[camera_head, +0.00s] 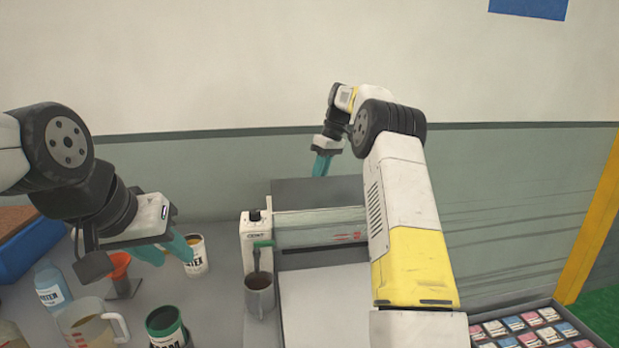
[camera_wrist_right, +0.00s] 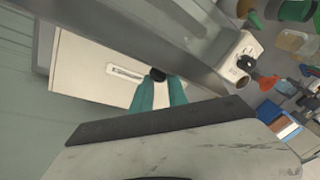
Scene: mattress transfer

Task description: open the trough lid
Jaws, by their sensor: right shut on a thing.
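The coating machine (camera_head: 257,236) stands in the middle of the table, with a pale roller section (camera_head: 305,228) across it. A dark grey panel (camera_head: 300,191), which looks like the trough lid, rises behind that section. My right gripper (camera_head: 321,166) reaches over from the right to behind the panel's top edge. In the right wrist view its teal fingers (camera_wrist_right: 158,92) are shut on a small black knob (camera_wrist_right: 157,75) at the edge of a cream panel (camera_wrist_right: 85,72). I cannot tell surely whether this is the lid's other face. My left gripper (camera_head: 166,249) is open and empty at the left.
A grey mug (camera_head: 260,297) stands against the machine's front left. A measuring jug (camera_head: 88,325), a green can (camera_head: 166,326), a white can (camera_head: 197,256) and a bottle (camera_head: 52,288) crowd the left side. A tray of small packets (camera_head: 528,330) lies at the lower right.

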